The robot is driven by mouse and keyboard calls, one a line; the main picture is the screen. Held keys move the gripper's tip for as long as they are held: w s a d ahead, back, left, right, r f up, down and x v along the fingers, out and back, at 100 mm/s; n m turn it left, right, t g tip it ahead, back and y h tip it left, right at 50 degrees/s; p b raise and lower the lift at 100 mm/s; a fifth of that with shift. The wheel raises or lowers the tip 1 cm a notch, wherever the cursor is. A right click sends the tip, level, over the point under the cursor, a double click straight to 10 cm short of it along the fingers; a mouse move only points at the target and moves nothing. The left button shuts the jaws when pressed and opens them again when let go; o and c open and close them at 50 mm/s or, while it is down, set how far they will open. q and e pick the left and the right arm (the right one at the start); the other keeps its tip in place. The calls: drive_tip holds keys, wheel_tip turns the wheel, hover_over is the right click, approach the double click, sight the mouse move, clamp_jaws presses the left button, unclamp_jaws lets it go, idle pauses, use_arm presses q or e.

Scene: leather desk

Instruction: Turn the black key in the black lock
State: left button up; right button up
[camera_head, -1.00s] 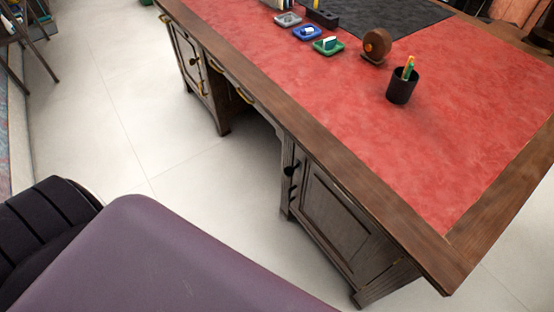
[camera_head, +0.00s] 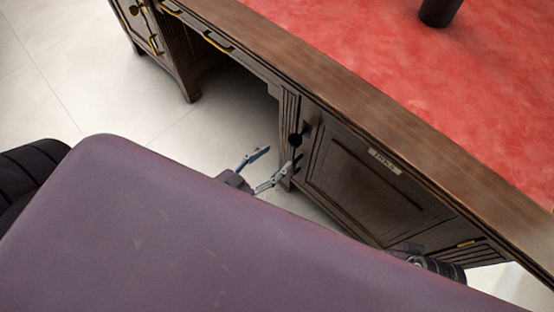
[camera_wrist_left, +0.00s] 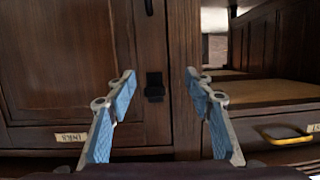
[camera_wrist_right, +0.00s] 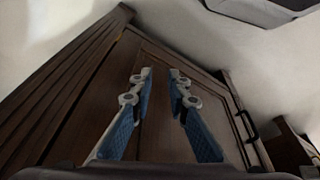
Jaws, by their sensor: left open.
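On the dark wooden cabinet (camera_head: 365,185), a black lock-like fitting (camera_wrist_left: 154,86) sits between my left fingers in the left wrist view. I cannot tell key from lock in it. In the head view, small black fittings (camera_head: 296,140) show on the cabinet's left edge. My left gripper (camera_head: 278,158) is open and empty, with its fingertips close to the cabinet's left edge, by the fittings. It also shows in the left wrist view (camera_wrist_left: 161,73). My right gripper (camera_wrist_right: 160,73) is open and empty, facing the cabinet panel; its fingers are not clear in the head view.
The desk's red leather top (camera_head: 430,90) is above, with a black cup (camera_head: 439,10) on it. The open kneehole (camera_head: 235,105) lies left of the cabinet. A drawer with a brass handle (camera_wrist_left: 288,136) and a black handle (camera_wrist_left: 149,7) are nearby. Pale floor is free at left.

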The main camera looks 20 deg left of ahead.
sight(294, 140)
use_arm(q)
drive_tip(key=shift+t+h, duration=0.5)
drive_tip(key=r, duration=0.1)
drive_tip(key=d+r, duration=0.1)
drive_tip(key=r+b, duration=0.1)
drive_tip(key=r, duration=0.1)
drive_tip(key=shift+w+d, duration=0.15)
drive_tip(key=shift+w, duration=0.15)
drive_tip(key=shift+w+d, duration=0.15)
drive_tip(key=shift+w, duration=0.15)
drive_tip(key=b+x, duration=0.1)
drive_tip(key=x, duration=0.6)
use_arm(e)
drive_tip(key=v, duration=0.3)
drive_tip(key=shift+s+r, duration=0.15)
drive_tip(key=shift+r, duration=0.1)
use_arm(q)
drive_tip(key=c, duration=1.2)
